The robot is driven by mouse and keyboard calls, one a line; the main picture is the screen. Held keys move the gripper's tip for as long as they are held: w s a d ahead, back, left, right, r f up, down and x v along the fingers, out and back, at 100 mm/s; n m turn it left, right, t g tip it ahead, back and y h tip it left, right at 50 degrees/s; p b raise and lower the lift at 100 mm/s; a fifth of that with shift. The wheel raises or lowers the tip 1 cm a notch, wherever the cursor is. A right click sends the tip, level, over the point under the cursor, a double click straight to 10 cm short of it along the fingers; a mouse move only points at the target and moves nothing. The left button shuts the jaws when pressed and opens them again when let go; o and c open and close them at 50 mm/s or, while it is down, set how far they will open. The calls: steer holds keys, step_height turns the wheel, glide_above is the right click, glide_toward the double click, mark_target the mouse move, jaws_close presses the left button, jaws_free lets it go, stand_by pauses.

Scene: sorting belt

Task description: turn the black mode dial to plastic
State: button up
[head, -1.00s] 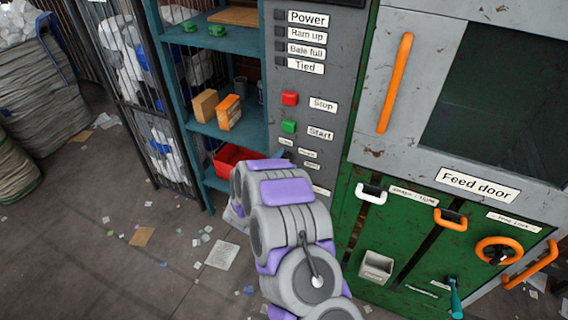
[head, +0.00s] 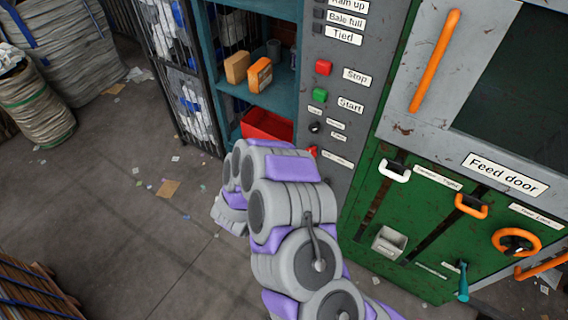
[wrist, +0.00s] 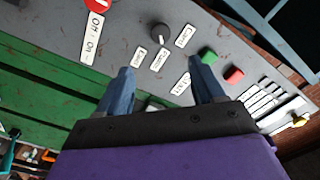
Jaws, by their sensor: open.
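The black mode dial (head: 314,127) is on the grey control panel below the green start button, just above my arm in the head view. In the wrist view the round dial (wrist: 160,33) sits ahead of my gripper (wrist: 162,76), above the gap between the fingertips. Small white labels stand around it; one seems to read Card, the others are too small to read surely. A pale mark on the dial points roughly toward the middle label. My gripper is open and empty, its blue fingers apart and not visibly touching the dial. In the head view my arm hides the fingers.
A red switch (wrist: 97,4) with an Off/On label is left of the dial in the wrist view. The green start button (wrist: 208,56) and red stop button (wrist: 233,75) are to its right. A green panel with orange handles (head: 470,205) stands right of the control panel.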

steer(key=shift+v, duration=1.25)
steer(key=w+a+r+n+g+y, duration=0.2)
steer(key=w+a+r+n+y, duration=0.25)
steer(key=a+y, duration=0.55)
steer(key=s+a+r+n+g+y, duration=0.4)
steer(key=s+r+n+y, duration=0.2)
steer(key=s+r, duration=0.3)
steer(key=s+d+r+n+g+h, duration=0.1)
steer(key=s+d+n+g, duration=0.1)
steer(key=s+d, duration=0.6)
steer(key=s+d+r+n+g+h, duration=0.2)
steer(key=s+d+g, duration=0.3)
steer(key=s, duration=0.9)
steer(key=s+d+r+n+g+h, duration=0.2)
steer(key=s+d+g, duration=0.1)
steer(key=s+d, duration=0.8)
steer(key=shift+s+d+n, duration=0.2)
steer(key=shift+s+n, duration=0.15)
steer(key=shift+s, duration=0.1)
